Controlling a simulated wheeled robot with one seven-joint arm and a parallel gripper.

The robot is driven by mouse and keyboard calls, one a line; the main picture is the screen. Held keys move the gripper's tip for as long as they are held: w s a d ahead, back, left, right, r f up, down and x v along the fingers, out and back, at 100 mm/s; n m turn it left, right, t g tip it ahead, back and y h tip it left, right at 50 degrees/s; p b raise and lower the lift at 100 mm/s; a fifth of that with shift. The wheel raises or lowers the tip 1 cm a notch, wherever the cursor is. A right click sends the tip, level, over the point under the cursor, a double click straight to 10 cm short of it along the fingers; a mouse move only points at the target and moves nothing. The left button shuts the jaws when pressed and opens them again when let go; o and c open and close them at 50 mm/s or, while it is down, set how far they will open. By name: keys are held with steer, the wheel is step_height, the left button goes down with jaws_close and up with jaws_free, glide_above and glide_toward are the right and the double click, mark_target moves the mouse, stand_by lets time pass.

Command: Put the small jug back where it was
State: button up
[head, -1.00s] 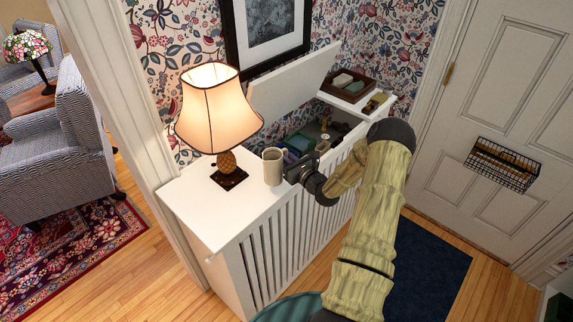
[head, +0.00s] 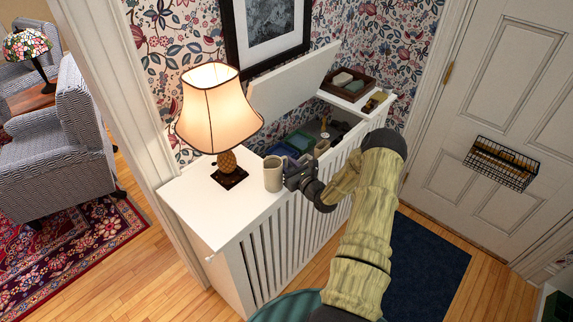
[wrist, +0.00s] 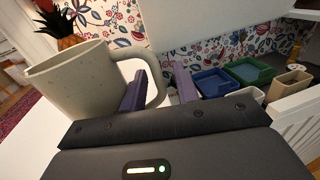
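The small jug (head: 273,174), cream with a loop handle, stands upright on the white cabinet top (head: 222,215), right of the lamp and close to the edge of the open compartment. In the wrist view the jug (wrist: 85,85) fills the left side, with its handle towards me. My gripper (head: 298,176) is on the jug's right side. In the wrist view the gripper's fingers (wrist: 160,88) stand apart on either side of the handle, one in the loop and one outside it, with a gap beside the handle. The jug's base is hidden in the wrist view.
A lit lamp (head: 218,105) with a pineapple base stands left of the jug. The raised lid (head: 295,85) leans behind the open compartment, which holds blue and green trays (head: 290,143). A brown tray (head: 347,84) sits on the far end. The cabinet top's front left is clear.

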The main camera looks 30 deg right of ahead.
steer(key=shift+r, duration=0.15)
steer(key=s+d+b, duration=0.1)
steer(key=s+b, duration=0.3)
steer(key=s, duration=0.8)
steer(key=shift+d, duration=0.4)
